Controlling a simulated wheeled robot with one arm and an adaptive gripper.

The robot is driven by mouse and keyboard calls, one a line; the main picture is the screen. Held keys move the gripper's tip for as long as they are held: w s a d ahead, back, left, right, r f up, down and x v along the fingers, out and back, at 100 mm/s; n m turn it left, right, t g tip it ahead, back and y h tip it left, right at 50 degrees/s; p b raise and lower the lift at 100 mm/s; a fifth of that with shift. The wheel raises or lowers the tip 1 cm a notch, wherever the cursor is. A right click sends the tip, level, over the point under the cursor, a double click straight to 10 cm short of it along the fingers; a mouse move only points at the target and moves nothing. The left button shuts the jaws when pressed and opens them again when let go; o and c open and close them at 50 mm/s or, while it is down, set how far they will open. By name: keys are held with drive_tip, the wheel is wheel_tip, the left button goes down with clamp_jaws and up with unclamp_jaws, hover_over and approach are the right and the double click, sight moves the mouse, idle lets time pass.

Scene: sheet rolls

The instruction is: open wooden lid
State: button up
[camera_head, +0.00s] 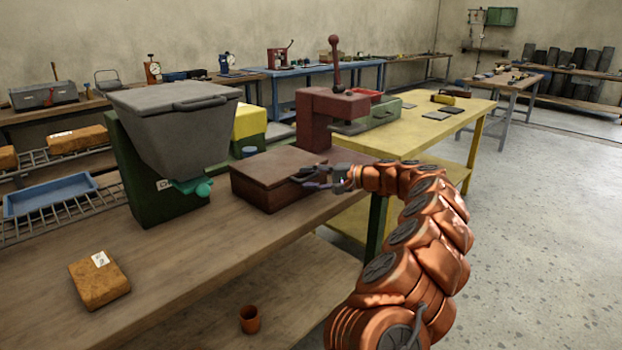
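A dark brown wooden box (258,193) stands on the near workbench, right of the grey-lidded green bin. Its flat wooden lid (277,164) lies closed on top. My gripper (303,180) reaches in from the right, at the lid's right front edge. Its two dark fingers appear spread apart, with nothing seen between them. They cover part of the lid's edge. I cannot tell whether they touch the lid.
The green bin with grey lid (172,120) stands close left of the box. A cardboard package (98,282) lies at the front left. The bench (190,255) between is clear.

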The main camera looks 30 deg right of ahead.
clamp_jaws()
idle(0.4)
drive_tip(key=shift+r, duration=0.15)
